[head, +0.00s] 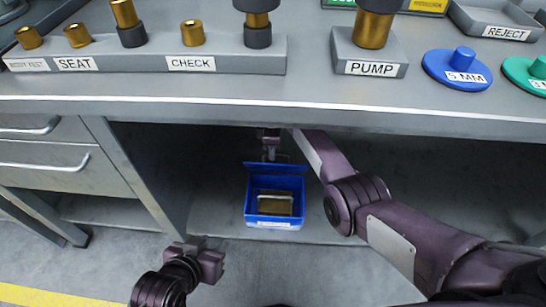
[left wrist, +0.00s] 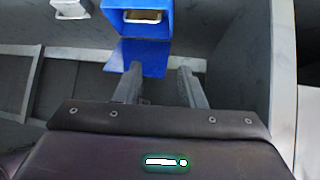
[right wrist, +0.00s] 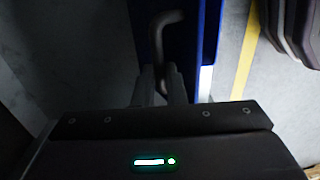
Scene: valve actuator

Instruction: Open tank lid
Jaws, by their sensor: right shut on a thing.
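The tank is a blue open-topped box (head: 249,207) on the shelf under the bench, with a white label on its front. Its blue lid (head: 268,168) stands raised at the back edge, so the inside shows with a tan, pale-rimmed thing (head: 275,205) in it. My right gripper (head: 270,150) is behind the lid, shut on its dark bar handle (right wrist: 170,40), which shows between the fingers in the right wrist view. My left gripper (head: 208,262) is low in front and left of the tank, apart from it. Its fingers (left wrist: 158,85) are open and empty; blue tank parts (left wrist: 145,60) show beyond them.
The bench top (head: 300,95) overhangs the tank, and my right arm reaches in beneath it. A drawer cabinet (head: 50,155) stands at the left. The shelf (head: 215,220) beside the tank is clear. A seat-and-check rack (head: 130,60) and pump stand (head: 370,55) are on top.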

